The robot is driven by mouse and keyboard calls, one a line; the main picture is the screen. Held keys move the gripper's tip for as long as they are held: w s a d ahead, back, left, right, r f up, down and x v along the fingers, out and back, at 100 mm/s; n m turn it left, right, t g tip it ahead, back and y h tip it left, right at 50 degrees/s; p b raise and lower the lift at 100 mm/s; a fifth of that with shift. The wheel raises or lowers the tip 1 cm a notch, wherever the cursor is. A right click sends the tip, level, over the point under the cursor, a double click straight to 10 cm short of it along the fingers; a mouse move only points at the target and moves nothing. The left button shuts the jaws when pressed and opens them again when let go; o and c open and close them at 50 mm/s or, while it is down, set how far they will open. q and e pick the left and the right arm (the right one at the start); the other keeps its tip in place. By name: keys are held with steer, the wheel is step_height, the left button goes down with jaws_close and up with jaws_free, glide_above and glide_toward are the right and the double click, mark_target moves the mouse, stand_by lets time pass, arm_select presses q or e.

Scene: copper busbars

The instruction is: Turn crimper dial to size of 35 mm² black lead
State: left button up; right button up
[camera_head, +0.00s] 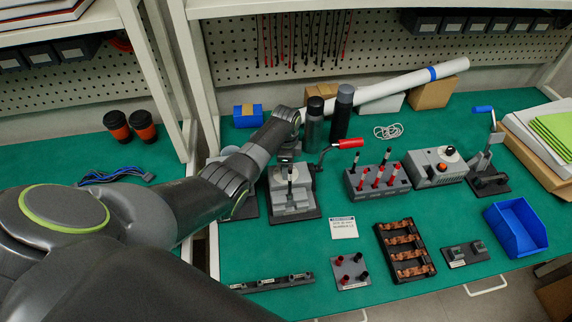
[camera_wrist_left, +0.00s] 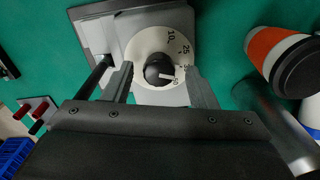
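In the left wrist view, a pale round dial (camera_wrist_left: 150,42) with printed sizes, 10, 25 and others, sits on a grey body. Its black knob (camera_wrist_left: 157,68) has a white pointer aimed right, near the lower numbers; a finger crowds those numbers, so the exact setting is unclear. My left gripper (camera_wrist_left: 161,78) has one finger on each side of the knob, with visible gaps. In the head view the grey crimper (camera_head: 292,203) with a red-handled lever (camera_head: 350,143) stands beside my left arm, which hides much of the gripper area. My right gripper is not seen.
A grey block (camera_head: 364,190) holds red and black leads. Dark and steel bottles (camera_head: 341,115) stand close behind the crimper. A white card (camera_head: 343,228), a rack of copper pieces (camera_head: 408,258) and a blue bin (camera_head: 515,228) lie on the green bench.

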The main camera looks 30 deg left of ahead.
arm_select(q)
step_height(320, 180, up, 18)
steer(key=shift+f+b, duration=0.25)
steer(key=shift+b, duration=0.05)
stand_by(0.4)
steer(key=shift+f, duration=0.1)
stand_by(0.3)
